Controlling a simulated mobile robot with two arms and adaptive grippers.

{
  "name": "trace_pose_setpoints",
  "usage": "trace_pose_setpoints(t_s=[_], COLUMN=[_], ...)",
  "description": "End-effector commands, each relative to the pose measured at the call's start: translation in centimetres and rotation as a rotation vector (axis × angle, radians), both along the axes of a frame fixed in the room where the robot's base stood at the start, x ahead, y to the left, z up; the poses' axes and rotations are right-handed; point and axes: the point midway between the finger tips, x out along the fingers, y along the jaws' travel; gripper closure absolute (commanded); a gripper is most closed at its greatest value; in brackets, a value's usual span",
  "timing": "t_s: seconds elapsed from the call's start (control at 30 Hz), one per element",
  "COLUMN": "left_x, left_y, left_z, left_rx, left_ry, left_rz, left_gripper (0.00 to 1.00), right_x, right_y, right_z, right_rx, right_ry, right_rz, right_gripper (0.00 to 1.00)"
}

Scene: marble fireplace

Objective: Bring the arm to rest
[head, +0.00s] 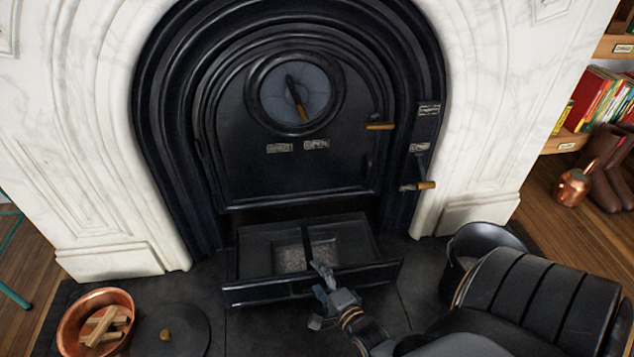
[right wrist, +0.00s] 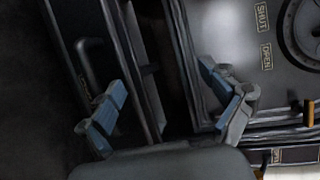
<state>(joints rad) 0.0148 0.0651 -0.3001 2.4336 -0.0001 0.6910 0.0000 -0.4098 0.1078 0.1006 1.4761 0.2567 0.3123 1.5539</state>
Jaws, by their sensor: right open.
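My right gripper (head: 325,294) is open and empty, low in front of the black ash drawer (head: 255,293) in the head view. The drawer is pulled out below the stove door, with grey ash (head: 291,258) in it. In the right wrist view the two blue-grey fingers (right wrist: 168,112) are spread apart, with the drawer front and its handle (right wrist: 92,68) beyond the left finger. Whether a finger touches the drawer is hard to tell. My right arm comes in from the lower right. My left gripper is not in view.
The black stove door (head: 290,180) is closed, with a round dial (head: 294,92) and brass-tipped handles. A copper pan with wood sticks (head: 97,318) and a dark round lid (head: 172,332) lie at lower left. A black bucket (head: 487,240) stands right of the drawer. A copper kettle (head: 572,187) and boots are farther right.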

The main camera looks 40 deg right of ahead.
Motion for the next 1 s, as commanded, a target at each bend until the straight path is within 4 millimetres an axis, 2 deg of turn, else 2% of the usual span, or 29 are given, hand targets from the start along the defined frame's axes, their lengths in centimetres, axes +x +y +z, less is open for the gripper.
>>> trace_pose_setpoints(t_s=[0.03, 0.07, 0.1, 0.77, 0.87, 0.97, 1.0], left_x=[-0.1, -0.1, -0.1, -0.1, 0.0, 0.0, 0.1], left_y=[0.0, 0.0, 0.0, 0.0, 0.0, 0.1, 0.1], left_z=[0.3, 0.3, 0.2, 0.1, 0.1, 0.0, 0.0], left_rx=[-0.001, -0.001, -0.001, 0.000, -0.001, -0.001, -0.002], left_ry=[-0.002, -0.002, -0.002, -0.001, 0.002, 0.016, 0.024], left_rz=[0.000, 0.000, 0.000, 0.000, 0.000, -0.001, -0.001], left_gripper=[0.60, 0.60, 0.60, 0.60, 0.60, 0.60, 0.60], right_x=[0.3, 0.2, 0.1, -0.1, 0.4, 1.7, 2.3], right_y=[0.0, 0.0, 0.1, 0.4, 0.9, 2.5, 3.4], right_z=[0.9, 1.0, 1.1, 0.9, 2.2, 6.0, 8.3], right_rx=[0.000, 0.002, 0.002, 0.006, -0.025, -0.120, -0.178], right_ry=[-0.006, -0.003, 0.000, 0.010, -0.014, -0.092, -0.139], right_rz=[0.001, 0.001, 0.002, 0.005, 0.020, 0.061, 0.080], right_gripper=[0.47, 0.59, 0.63, 0.63, 0.63, 0.63, 0.63])
